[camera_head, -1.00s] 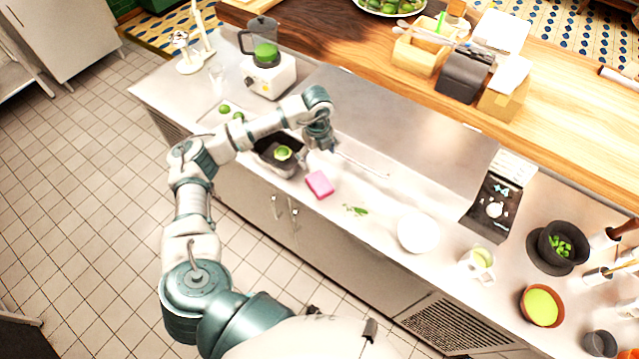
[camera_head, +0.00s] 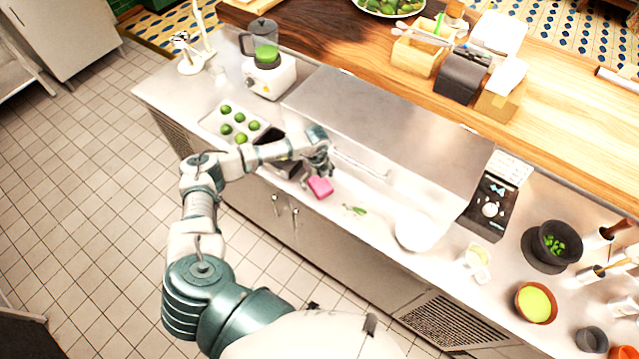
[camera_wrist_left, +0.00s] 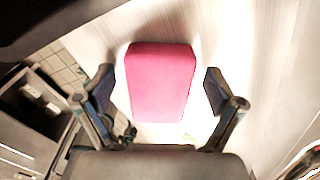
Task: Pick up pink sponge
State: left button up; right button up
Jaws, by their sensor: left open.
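The pink sponge (camera_head: 320,187) lies on the steel counter near its front edge. In the left wrist view the sponge (camera_wrist_left: 161,82) is a pink block between and ahead of the two fingers. My left gripper (camera_head: 317,179) is just above and beside the sponge, with its fingers pointing down. In the left wrist view the gripper (camera_wrist_left: 158,95) is open, with a gap on both sides of the sponge. My right gripper does not show.
A tray of limes (camera_head: 215,122) and a dark container (camera_head: 272,140) stand left of the sponge. Green bits (camera_head: 355,210) and a white bowl (camera_head: 416,234) lie to the right. A raised steel shelf (camera_head: 400,115) is behind. A blender (camera_head: 266,70) stands at the far left.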

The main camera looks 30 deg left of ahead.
aim_at(317, 178)
pick_arm(q)
jog(key=c, duration=1.2)
jog(key=shift+r, duration=0.1)
jog(key=shift+r, duration=0.45)
notch_tip(317, 178, up, 2)
jog(key=shift+r+b, duration=0.2)
jog(key=shift+b, duration=0.35)
jog(key=s+d, duration=0.2)
jog(key=s, duration=0.2)
jog(key=s+d+r+b, duration=0.1)
jog(key=s+d, duration=0.2)
jog(key=s, duration=0.2)
jog(key=s+d+b, duration=0.1)
jog(key=s+d, duration=0.1)
jog(key=s, duration=0.3)
jog(key=shift+d+r, duration=0.35)
jog(key=shift+d, duration=0.05)
